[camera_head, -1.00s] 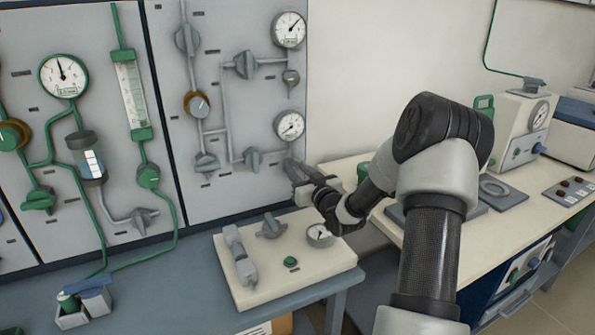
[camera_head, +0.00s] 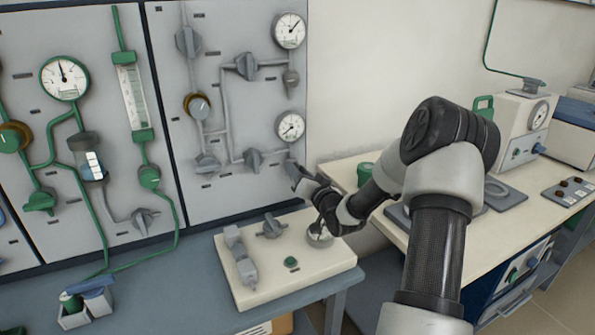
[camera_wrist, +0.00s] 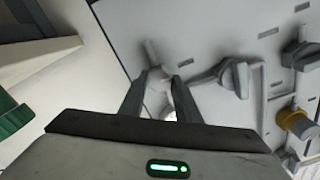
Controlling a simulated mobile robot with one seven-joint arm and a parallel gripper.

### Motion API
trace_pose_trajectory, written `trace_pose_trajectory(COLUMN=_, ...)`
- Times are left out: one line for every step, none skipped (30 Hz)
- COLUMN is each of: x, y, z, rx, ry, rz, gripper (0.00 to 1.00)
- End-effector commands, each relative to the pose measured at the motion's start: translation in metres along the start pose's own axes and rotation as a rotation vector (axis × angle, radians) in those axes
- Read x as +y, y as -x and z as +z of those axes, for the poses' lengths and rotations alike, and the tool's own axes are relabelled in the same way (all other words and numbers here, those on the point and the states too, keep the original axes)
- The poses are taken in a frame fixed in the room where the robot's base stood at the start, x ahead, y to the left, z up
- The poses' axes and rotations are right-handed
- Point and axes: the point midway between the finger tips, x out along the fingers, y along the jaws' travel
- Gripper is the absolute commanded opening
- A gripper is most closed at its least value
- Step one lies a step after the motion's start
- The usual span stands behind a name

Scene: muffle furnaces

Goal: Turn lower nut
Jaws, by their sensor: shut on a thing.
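The lower nut (camera_wrist: 156,75) is a small grey fitting on the grey panel, under the lower dial gauge (camera_head: 290,126). In the wrist view it shows partly between my fingertips, with a pale stub of pipe beyond it. In the head view my gripper covers it. My gripper (camera_head: 293,168) is at the panel's lower right edge; its two dark fingers, seen in the wrist view (camera_wrist: 160,80), are shut on the nut from both sides. A similar upper nut (camera_head: 291,78) sits under the upper gauge (camera_head: 290,31), clear of my gripper.
A grey valve handle (camera_head: 253,159) is just left of my gripper, and a brass-coloured knob (camera_head: 197,105) is farther left. Below stands a cream block (camera_head: 300,280) with a handle, small gauge and green button. A cream bench (camera_head: 340,175) lies to the right.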

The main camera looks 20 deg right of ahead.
Motion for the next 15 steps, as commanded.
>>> trace_pose_trajectory(x=0.0009, y=0.0007, z=0.0016, rx=-0.003, ry=-0.005, rz=0.002, gripper=0.07)
trace_pose_trajectory(x=0.0009, y=0.0007, z=0.0017, rx=-0.003, ry=-0.006, rz=0.002, gripper=0.07)
trace_pose_trajectory(x=0.0009, y=0.0007, z=0.0017, rx=-0.003, ry=-0.006, rz=0.002, gripper=0.07)
trace_pose_trajectory(x=0.0009, y=0.0007, z=0.0018, rx=-0.003, ry=-0.006, rz=0.002, gripper=0.07)
trace_pose_trajectory(x=0.0008, y=0.0007, z=0.0018, rx=-0.003, ry=-0.006, rz=0.002, gripper=0.07)
trace_pose_trajectory(x=0.0009, y=0.0007, z=0.0018, rx=-0.003, ry=-0.006, rz=0.002, gripper=0.07)
trace_pose_trajectory(x=0.0009, y=0.0007, z=0.0018, rx=-0.003, ry=-0.006, rz=0.002, gripper=0.07)
trace_pose_trajectory(x=0.0009, y=0.0007, z=0.0019, rx=-0.003, ry=-0.006, rz=0.002, gripper=0.07)
trace_pose_trajectory(x=0.0008, y=0.0007, z=0.0019, rx=-0.003, ry=-0.006, rz=0.002, gripper=0.07)
trace_pose_trajectory(x=0.0009, y=0.0007, z=0.0019, rx=-0.004, ry=-0.006, rz=0.002, gripper=0.31)
trace_pose_trajectory(x=0.0008, y=0.0007, z=0.0019, rx=-0.003, ry=-0.006, rz=0.002, gripper=0.36)
trace_pose_trajectory(x=0.0008, y=0.0007, z=0.0018, rx=-0.003, ry=-0.006, rz=0.002, gripper=0.43)
trace_pose_trajectory(x=0.0008, y=0.0006, z=0.0017, rx=-0.003, ry=-0.006, rz=0.002, gripper=0.48)
trace_pose_trajectory(x=0.0007, y=0.0005, z=0.0016, rx=-0.003, ry=-0.005, rz=0.002, gripper=0.49)
trace_pose_trajectory(x=0.0006, y=0.0005, z=0.0014, rx=-0.002, ry=-0.005, rz=0.002, gripper=0.49)
